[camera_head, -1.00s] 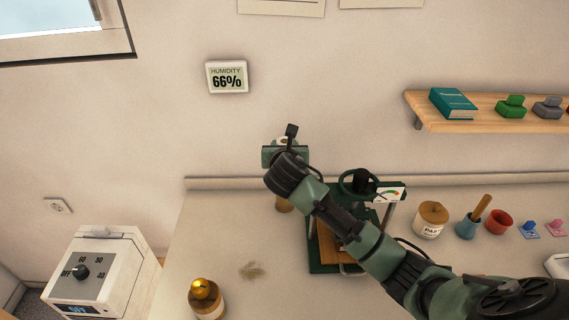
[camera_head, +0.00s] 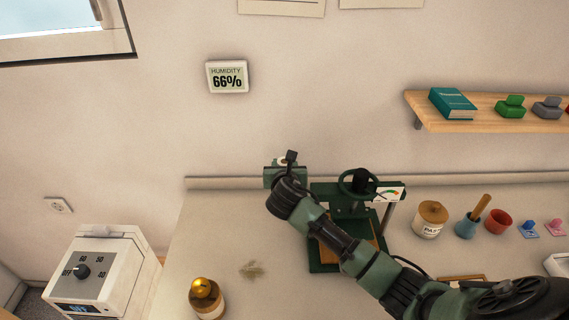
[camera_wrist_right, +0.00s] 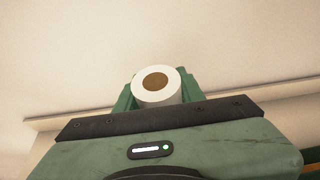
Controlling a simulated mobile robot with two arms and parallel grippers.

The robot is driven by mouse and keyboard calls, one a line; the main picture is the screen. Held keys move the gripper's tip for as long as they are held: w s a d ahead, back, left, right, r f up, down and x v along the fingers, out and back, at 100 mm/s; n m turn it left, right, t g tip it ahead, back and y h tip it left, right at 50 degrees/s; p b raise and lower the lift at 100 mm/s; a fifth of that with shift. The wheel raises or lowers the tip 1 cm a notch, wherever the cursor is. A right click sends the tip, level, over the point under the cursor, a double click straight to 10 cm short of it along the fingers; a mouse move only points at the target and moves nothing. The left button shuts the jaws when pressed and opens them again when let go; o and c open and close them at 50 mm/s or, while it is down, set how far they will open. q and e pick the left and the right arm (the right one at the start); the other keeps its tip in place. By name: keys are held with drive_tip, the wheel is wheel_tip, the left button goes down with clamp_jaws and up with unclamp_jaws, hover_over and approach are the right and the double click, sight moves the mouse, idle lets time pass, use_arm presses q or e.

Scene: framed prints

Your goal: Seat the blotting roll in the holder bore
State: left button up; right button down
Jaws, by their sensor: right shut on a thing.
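My right gripper (camera_head: 285,172) is shut on the blotting roll, near the back of the bench, left of the green press. The roll (camera_wrist_right: 155,88) is white with a brown core and stands end-on between the green fingers in the wrist view. In the head view only a sliver of its top shows, and the gripper and wrist cover the rest. I cannot make out the holder bore in either current view; the bench spot below the gripper is hidden by my wrist. My left gripper is not in view.
A green press (camera_head: 358,215) stands close on the right, behind my forearm. A brown jar with a golden top (camera_head: 206,300) stands at the front left. A paste jar (camera_head: 430,219) and cups are farther right. The bench around the stain (camera_head: 251,270) is clear.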

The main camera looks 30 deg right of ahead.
drive_tip(key=shift+f, duration=0.3)
drive_tip(key=c, duration=0.9)
unclamp_jaws()
drive_tip(key=shift+r, duration=0.1)
drive_tip(key=shift+r, duration=0.3)
drive_tip(key=v, duration=1.2)
drive_tip(key=shift+r+b, duration=0.1)
drive_tip(key=shift+b, duration=0.3)
